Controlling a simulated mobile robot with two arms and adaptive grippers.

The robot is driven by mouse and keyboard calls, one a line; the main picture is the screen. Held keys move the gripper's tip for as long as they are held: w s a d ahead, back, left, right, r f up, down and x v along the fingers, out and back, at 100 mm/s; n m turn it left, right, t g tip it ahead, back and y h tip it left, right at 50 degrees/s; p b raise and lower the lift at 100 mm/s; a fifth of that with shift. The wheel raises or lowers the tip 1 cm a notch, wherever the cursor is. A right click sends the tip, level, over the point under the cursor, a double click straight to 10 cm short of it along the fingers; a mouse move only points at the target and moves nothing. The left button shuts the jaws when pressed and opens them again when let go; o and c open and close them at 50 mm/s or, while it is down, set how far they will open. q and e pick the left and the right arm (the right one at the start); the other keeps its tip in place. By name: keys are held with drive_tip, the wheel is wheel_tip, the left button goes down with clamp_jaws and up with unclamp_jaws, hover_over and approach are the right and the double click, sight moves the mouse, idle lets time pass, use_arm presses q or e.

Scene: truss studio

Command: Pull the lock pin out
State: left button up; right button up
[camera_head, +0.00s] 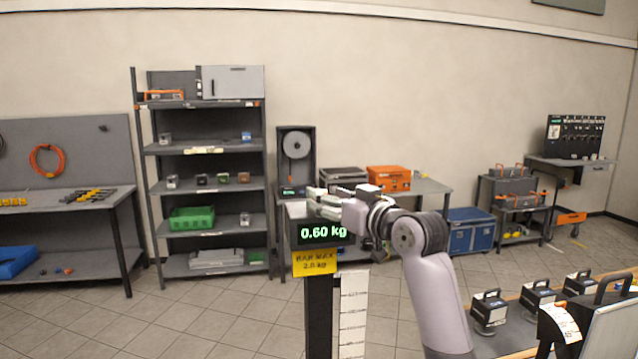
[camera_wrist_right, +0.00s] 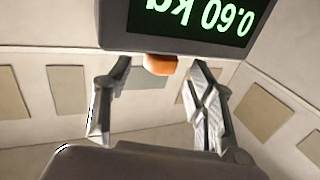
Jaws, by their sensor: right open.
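An orange knob (camera_wrist_right: 160,65), which looks like the lock pin's head, shows under the display box (camera_wrist_right: 190,42) in the right wrist view. It sits between my open right fingers, with gaps on both sides. The pin's shaft is hidden. My left gripper is not in view.
A yellow sign (camera_head: 314,262) reading 2.0 kg hangs below the display on a dark post (camera_head: 319,325). A bench (camera_head: 515,335) with several dark weights is at the lower right. A shelf rack (camera_head: 205,185) stands behind; open floor lies left of the post.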

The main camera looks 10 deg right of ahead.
drive_tip(key=p+x, duration=0.1)
drive_tip(key=x, duration=0.2)
drive_tip(key=shift+w+a, duration=0.2)
drive_tip(key=shift+w, duration=0.05)
drive_tip(key=shift+w+a, duration=0.1)
drive_tip(key=shift+w, duration=0.15)
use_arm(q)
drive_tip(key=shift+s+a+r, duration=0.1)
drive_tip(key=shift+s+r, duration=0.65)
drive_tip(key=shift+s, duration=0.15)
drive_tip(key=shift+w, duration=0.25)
use_arm(e)
clamp_jaws()
